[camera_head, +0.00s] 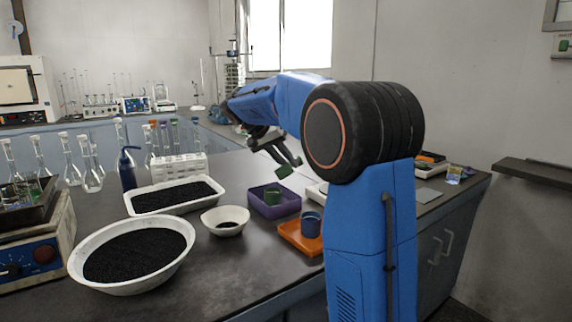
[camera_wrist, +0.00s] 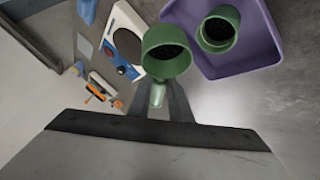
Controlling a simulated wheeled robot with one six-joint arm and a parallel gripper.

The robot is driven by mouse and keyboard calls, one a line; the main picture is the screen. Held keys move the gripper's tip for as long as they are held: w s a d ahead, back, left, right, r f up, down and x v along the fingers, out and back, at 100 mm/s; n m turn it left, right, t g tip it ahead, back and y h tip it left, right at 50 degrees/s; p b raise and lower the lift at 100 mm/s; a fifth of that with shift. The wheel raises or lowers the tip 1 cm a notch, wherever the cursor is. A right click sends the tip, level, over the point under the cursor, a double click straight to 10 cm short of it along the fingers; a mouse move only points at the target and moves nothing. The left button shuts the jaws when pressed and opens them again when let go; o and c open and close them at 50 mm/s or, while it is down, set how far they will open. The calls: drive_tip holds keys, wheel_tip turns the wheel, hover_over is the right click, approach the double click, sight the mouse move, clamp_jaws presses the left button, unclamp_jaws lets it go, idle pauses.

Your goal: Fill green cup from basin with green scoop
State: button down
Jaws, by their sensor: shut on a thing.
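My gripper (camera_head: 277,151) is shut on the handle of the green scoop (camera_wrist: 167,52) and holds it above the bench. In the wrist view the scoop's round bowl has dark material inside. The scoop also shows in the head view (camera_head: 284,170), small, below the gripper and above the purple tray. The green cup (camera_head: 272,196) stands upright in the purple tray (camera_head: 283,211). In the wrist view the cup (camera_wrist: 219,29) is beside the scoop, apart from it in the picture, with dark material inside. The round white basin (camera_head: 82,268) at front left holds black grains.
A white rectangular tray (camera_head: 137,211) of black grains and a small white bowl (camera_head: 226,230) stand left of the purple tray. A blue cup (camera_head: 311,224) stands on an orange tray (camera_head: 290,234) to the right. Glass flasks and a blue bottle (camera_head: 127,170) stand behind.

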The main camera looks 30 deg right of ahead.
idle(0.4)
drive_tip(key=shift+s+d+r+m+t+y, duration=0.15)
drive_tip(key=shift+m+t+y, duration=0.1)
drive_tip(key=shift+t+y, duration=0.3)
drive_tip(key=shift+s+d+r+m+t+y, duration=0.15)
drive_tip(key=shift+m+t+y, duration=0.1)
drive_tip(key=shift+t+y, duration=0.3)
drive_tip(key=shift+w+a+t, duration=0.1)
drive_tip(key=shift+a+t, duration=0.05)
drive_tip(key=shift+t, duration=0.65)
drive_tip(key=shift+y, duration=0.3)
drive_tip(key=shift+r+m+t+y, duration=0.3)
drive_tip(key=shift+r+m+t, duration=0.2)
drive_tip(key=shift+r+t, duration=0.1)
drive_tip(key=shift+f, duration=0.1)
